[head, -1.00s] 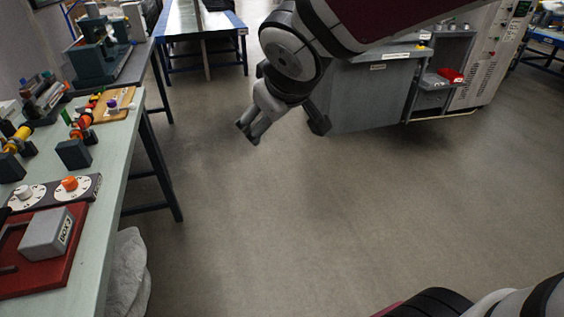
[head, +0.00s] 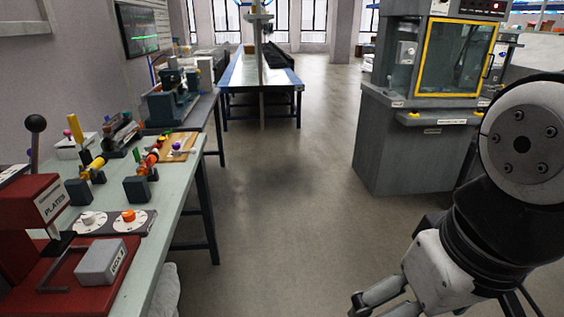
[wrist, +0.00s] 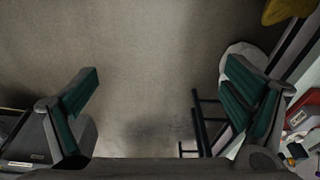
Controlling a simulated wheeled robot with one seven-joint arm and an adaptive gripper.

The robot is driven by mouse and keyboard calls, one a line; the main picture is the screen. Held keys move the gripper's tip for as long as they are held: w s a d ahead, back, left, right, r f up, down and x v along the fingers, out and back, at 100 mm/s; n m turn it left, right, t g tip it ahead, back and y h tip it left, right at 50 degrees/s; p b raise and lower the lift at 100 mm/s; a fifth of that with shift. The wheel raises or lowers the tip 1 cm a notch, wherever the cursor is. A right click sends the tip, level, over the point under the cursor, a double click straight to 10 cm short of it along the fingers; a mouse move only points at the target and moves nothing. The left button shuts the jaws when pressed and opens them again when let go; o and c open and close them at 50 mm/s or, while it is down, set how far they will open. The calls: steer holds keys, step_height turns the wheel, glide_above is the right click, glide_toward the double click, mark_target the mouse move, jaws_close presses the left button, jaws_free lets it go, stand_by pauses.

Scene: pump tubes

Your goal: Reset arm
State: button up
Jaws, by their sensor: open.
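My gripper (wrist: 162,108) is open and empty in the wrist view. Its two green-padded fingers stand wide apart, with bare grey floor between and beyond them. In the head view my arm reaches down at the lower right, and part of my gripper (head: 380,300) shows at the bottom edge, over the floor and right of the workbench. Its fingertips are partly cut off there. It touches nothing that I can see.
A pale workbench (head: 165,222) runs along the left, with a red press (head: 32,225), a grey box (head: 101,261) and a dial panel (head: 112,222). A grey machine cabinet (head: 410,145) stands at right. The floor (head: 290,220) between is clear.

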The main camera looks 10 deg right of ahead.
step_height(320, 180, up, 11)
steer(key=t+p, duration=0.2)
steer(key=p, duration=0.6)
steer(key=shift+d+p, duration=0.15)
steer(key=shift+p, duration=0.2)
